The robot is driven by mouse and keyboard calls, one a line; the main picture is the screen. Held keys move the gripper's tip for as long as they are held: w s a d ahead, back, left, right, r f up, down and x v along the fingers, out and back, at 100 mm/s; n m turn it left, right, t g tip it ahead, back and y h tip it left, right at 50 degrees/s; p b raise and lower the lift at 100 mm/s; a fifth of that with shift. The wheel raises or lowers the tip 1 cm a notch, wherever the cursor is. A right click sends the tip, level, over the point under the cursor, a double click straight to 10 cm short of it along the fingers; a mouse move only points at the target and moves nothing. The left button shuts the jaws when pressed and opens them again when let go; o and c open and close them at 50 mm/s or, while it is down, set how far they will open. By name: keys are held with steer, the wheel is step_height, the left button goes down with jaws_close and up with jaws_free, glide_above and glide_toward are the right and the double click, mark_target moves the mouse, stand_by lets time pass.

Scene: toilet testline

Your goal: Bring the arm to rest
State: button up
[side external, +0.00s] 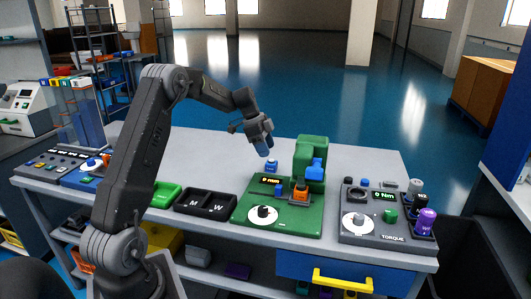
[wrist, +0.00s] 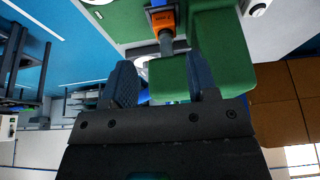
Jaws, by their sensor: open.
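My gripper (side external: 265,149) is in the air above the workbench (side external: 370,158), left of the green press-like station (side external: 311,150). In the wrist view its two blue-grey fingers (wrist: 163,82) stand apart, with nothing held between them. The green station shows behind the fingers, with an orange part (wrist: 163,19) on a grey shaft above them. In the side view the station has a "0 mm" display, a white dial (side external: 263,215) and a blue block (side external: 315,169).
The grey torque unit (side external: 385,225) stands at the right, with several capped pieces beside it. Open air surrounds my gripper above the bench.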

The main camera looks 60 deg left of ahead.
step_height(320, 180, up, 4)
steer(key=shift+r, duration=0.2)
stand_by(0.5)
steer(key=s+d+r+n+y, duration=0.1)
steer(key=s+d+r, duration=0.2)
steer(key=d, duration=0.4)
steer(key=s+d+r+n, duration=0.2)
steer(key=s+d+r, duration=0.15)
steer(key=d, duration=0.35)
steer(key=s+d+r+n+y, duration=0.1)
steer(key=s+d+r, duration=0.2)
steer(key=d, duration=0.4)
steer(key=s+d+f+n+t, duration=0.1)
steer(key=s+d+n, duration=0.1)
steer(key=s+d, duration=0.3)
steer(key=s+d+f+n+t+y, duration=0.1)
steer(key=s+d, duration=0.4)
steer(key=s, duration=0.7)
steer(key=shift+f+n, duration=0.65)
steer(key=shift+n, duration=0.35)
steer(key=shift+w, duration=0.1)
